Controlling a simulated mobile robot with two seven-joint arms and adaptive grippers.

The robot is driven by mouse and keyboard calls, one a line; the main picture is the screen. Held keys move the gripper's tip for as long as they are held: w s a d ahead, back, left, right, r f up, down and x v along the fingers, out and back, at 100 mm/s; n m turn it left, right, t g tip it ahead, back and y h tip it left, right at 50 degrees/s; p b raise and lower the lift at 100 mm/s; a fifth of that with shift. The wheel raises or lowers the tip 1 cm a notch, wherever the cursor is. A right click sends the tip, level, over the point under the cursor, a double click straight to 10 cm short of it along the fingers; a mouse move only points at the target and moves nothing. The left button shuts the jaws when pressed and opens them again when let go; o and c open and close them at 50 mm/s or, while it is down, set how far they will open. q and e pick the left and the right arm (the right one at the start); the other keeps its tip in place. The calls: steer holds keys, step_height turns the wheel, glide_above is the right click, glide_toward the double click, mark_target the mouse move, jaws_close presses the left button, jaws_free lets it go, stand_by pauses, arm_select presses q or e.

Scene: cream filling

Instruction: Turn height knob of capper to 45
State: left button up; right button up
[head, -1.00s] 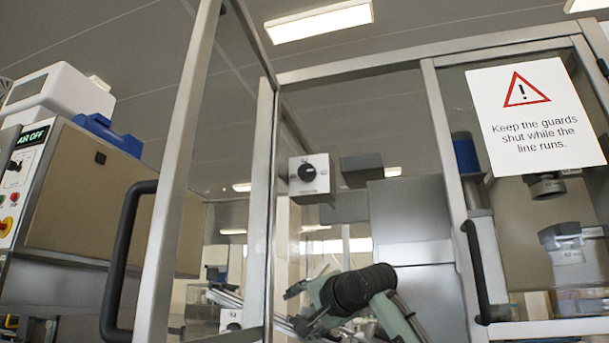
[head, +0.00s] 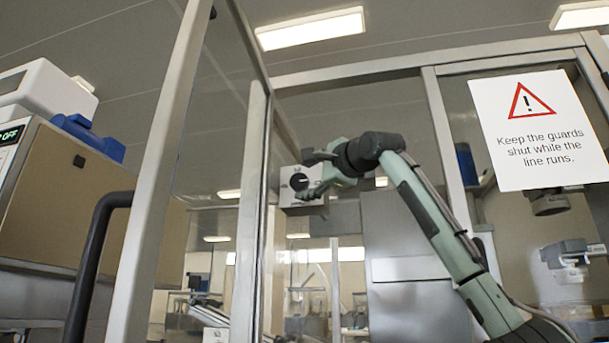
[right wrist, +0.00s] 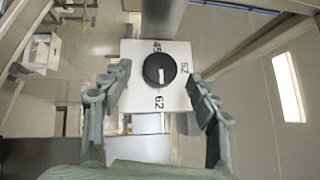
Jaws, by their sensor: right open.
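The capper's height knob (right wrist: 159,70) is a round black dial with a white pointer line, on a white square plate (right wrist: 178,101). In the right wrist view the pointer runs from the middle toward the bottom of the picture. A 45 mark shows at the top of the plate, a mark like 62 at the bottom and a mark like 52 at the right. My right gripper (right wrist: 157,84) is open, its fingers on either side of the dial and apart from it. In the head view the knob (head: 299,181) shows behind the right gripper (head: 309,176). My left gripper is not in view.
The guard door (head: 150,190) with its black handle (head: 95,250) stands open at the left. A framed panel with a warning sign (head: 535,120) stands at the right. Grey machine housing (head: 405,225) lies below and right of the knob.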

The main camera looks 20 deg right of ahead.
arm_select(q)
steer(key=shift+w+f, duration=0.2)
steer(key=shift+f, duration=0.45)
arm_select(e)
steer(key=shift+x, duration=0.75)
steer(key=c, duration=1.2)
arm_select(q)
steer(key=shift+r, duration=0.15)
arm_select(e)
steer(key=shift+o, duration=0.2)
